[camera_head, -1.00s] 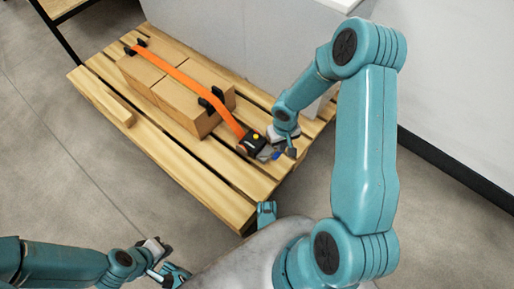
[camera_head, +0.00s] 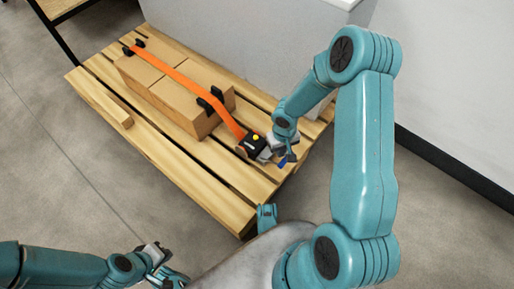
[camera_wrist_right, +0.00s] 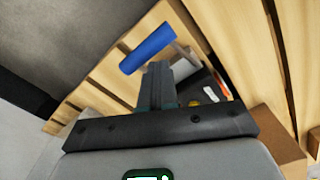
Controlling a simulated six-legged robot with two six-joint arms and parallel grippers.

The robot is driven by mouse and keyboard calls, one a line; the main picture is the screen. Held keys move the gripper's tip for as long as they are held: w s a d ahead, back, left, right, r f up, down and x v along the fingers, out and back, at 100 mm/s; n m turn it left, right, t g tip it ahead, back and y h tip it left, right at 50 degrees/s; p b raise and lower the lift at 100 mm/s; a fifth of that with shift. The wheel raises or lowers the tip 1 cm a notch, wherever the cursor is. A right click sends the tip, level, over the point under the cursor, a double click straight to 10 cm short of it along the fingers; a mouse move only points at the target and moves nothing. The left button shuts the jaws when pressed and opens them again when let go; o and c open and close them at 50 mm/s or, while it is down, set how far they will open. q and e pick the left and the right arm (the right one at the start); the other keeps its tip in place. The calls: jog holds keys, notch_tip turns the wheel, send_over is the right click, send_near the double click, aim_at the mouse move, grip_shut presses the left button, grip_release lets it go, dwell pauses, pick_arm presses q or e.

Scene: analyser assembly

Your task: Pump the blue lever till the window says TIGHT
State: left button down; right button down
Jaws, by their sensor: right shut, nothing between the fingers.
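The blue lever (camera_head: 284,161) sticks out at the lower right of the black ratchet (camera_head: 255,145), which has a yellow button and sits at the end of the orange strap (camera_head: 195,88). In the right wrist view the lever's blue grip (camera_wrist_right: 147,47) lies just beyond my fingertips. My right gripper (camera_head: 285,154) is shut and empty, close beside the lever; whether it touches is unclear. A small white and red patch (camera_wrist_right: 211,85) on the ratchet may be the window; no word on it is readable. My left gripper (camera_head: 163,262) is low at left, away from the ratchet, its jaws unclear.
The strap runs over cardboard boxes (camera_head: 165,98) with black corner guards, on a wooden pallet (camera_head: 190,163). A large grey block (camera_head: 250,50) stands behind the boxes. Grey floor (camera_head: 70,165) is open at the left.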

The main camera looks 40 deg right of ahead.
notch_tip(320, 180, up, 5)
jog(key=p, duration=0.3)
jog(key=shift+s, duration=0.1)
